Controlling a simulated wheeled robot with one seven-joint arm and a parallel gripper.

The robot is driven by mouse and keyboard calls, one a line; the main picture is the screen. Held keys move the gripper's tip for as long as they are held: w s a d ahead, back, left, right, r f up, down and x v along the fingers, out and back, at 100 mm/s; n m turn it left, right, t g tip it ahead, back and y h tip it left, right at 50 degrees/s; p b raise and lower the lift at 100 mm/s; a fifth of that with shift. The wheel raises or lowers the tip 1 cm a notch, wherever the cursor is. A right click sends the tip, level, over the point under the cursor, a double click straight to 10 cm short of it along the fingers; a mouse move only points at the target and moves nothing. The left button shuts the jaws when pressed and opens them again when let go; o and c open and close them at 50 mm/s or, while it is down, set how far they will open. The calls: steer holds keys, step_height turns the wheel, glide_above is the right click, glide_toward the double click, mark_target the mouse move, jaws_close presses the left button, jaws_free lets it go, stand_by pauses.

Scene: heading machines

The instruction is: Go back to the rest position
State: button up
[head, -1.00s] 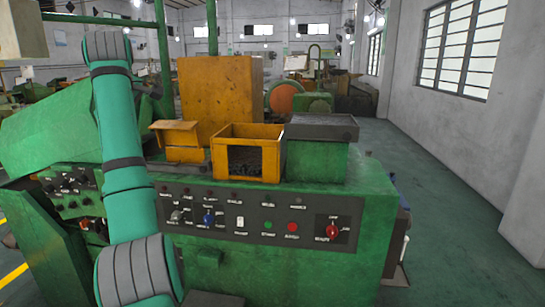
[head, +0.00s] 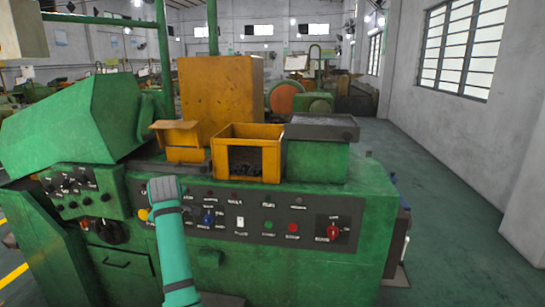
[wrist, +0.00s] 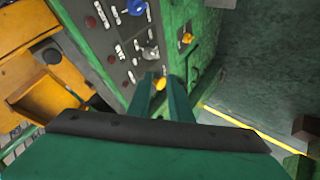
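My arm (head: 174,245) shows in the head view, low in front of the green machine's control panel. My gripper is not seen in the head view. In the wrist view my gripper (wrist: 164,88) has its two teal fingers apart, with nothing between them. They point toward the control panel (wrist: 107,45), and a yellow button (wrist: 160,84) shows through the gap. I cannot tell how far the fingertips are from the panel.
The green machine (head: 330,260) fills the middle. On it stand a yellow bin (head: 275,160) with dark contents, a green box (head: 317,163) and a tall orange cabinet (head: 225,95). Free floor (head: 445,215) lies to the right, before a grey wall (head: 420,110).

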steer(key=s+d+f+m+t, duration=0.1)
steer(key=s+d+f+m, duration=0.3)
steer(key=f, duration=0.9)
steer(key=s+d+f+n, duration=0.15)
steer(key=d+f, duration=0.45)
steer(key=f, duration=0.7)
steer(key=s+d+f+m+t+h, duration=0.1)
steer(key=s+d+f+m, duration=0.1)
steer(key=s+d+f, duration=0.55)
steer(key=s+d+f+m+t, duration=0.1)
steer(key=s+d+f+m, duration=0.25)
steer(key=s+f, duration=0.7)
steer(key=s+d+r+m+t+h, duration=0.1)
steer(key=s+d, duration=0.4)
steer(key=s, duration=0.7)
steer(key=s+d+r+m+t+h, duration=0.15)
steer(key=s+d, duration=0.25)
steer(key=s, duration=0.9)
steer(key=s+d+r+m, duration=0.2)
steer(key=s+r, duration=0.5)
steer(key=s, duration=0.2)
steer(key=s+d+r+m+t, duration=0.1)
steer(key=s+d+r, duration=0.1)
steer(key=s+r, duration=0.6)
steer(key=shift+s+m, duration=0.35)
steer(key=shift+s, duration=0.25)
